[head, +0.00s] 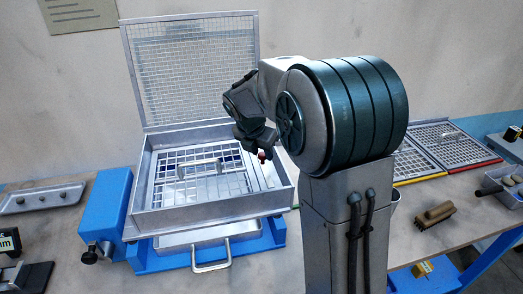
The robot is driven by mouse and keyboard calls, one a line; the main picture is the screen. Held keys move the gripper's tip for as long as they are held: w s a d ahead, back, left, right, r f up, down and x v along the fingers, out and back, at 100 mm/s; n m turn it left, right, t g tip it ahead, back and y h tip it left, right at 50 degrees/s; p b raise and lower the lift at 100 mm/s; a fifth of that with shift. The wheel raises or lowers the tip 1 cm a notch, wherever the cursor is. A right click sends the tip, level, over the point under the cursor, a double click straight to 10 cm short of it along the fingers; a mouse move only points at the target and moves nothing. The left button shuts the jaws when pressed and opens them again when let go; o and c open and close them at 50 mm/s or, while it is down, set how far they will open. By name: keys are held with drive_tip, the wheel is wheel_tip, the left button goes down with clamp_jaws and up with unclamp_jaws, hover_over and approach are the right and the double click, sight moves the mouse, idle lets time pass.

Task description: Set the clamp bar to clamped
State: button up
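A blue-based sieve machine (152,262) stands on the bench with an open metal box (215,210) on top. Inside the box lies a sieve frame with a white grid (180,190). A light bar (203,163) with upright ends crosses over the grid. A small red knob (262,155) shows at the box's right side, beside a pale strip. I cannot tell which of these is the clamp bar, or its state. My gripper (258,142) hangs over the box's right rear part, close to the red knob. Its fingers are too small and dark to tell open or shut.
A mesh lid (193,65) stands raised at the back of the box. A tray with a handle (212,266) sits under the box. Left is a grey tray (42,198). Right are mesh frames (450,140) and a brush (434,214). My arm hides the middle-right bench.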

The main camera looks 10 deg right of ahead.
clamp_jaws()
drive_tip(key=shift+a+p, duration=0.3)
drive_tip(key=shift+a, duration=1.9)
drive_tip(key=shift+c, duration=0.4)
unclamp_jaws()
drive_tip(key=shift+o, duration=0.4)
drive_tip(key=shift+a, duration=0.2)
drive_tip(key=shift+d, duration=0.2)
